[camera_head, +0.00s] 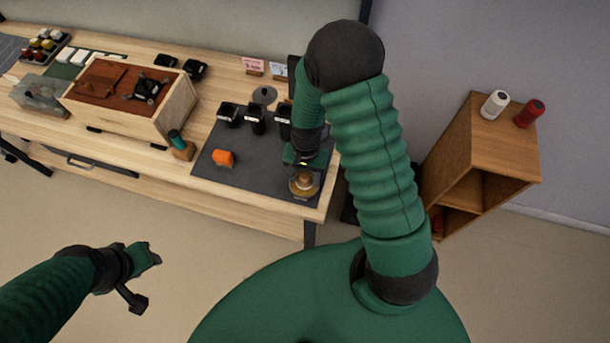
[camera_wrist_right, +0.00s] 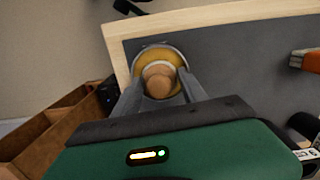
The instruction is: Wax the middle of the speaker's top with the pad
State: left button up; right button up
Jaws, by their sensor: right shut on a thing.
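My right gripper (camera_head: 302,166) is at the right end of the dark mat. In the right wrist view its fingers (camera_wrist_right: 160,88) are shut on the round wooden knob of the pad (camera_wrist_right: 158,80). The pad sits over or in a round tin with a grey rim and yellow contents (camera_wrist_right: 176,56); I cannot tell how deep. The tin (camera_head: 303,188) also shows in the head view. The box that looks like the speaker (camera_head: 168,112), pale wood with a red-brown top and a black part on it, stands left of the mat. My left gripper (camera_head: 146,279) is open and empty, off the table.
An orange block (camera_head: 222,158), several black cups (camera_head: 255,118) and a grey disc (camera_head: 264,95) are on the mat (camera_head: 245,180). A green-topped tool on a wooden block (camera_head: 181,146) stands between speaker and mat. A wooden shelf (camera_head: 490,155) with two spools stands right.

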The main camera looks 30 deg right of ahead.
aim_at(304, 176)
jog(key=shift+s+a+f, duration=0.15)
jog(key=shift+s, duration=0.05)
jog(key=r+p, duration=0.4)
jog(key=r, duration=0.1)
jog(key=r+p, duration=0.2)
jog(key=shift+w+r+p, duration=0.15)
jog(key=shift+w+p, duration=0.1)
jog(key=shift+p, duration=0.15)
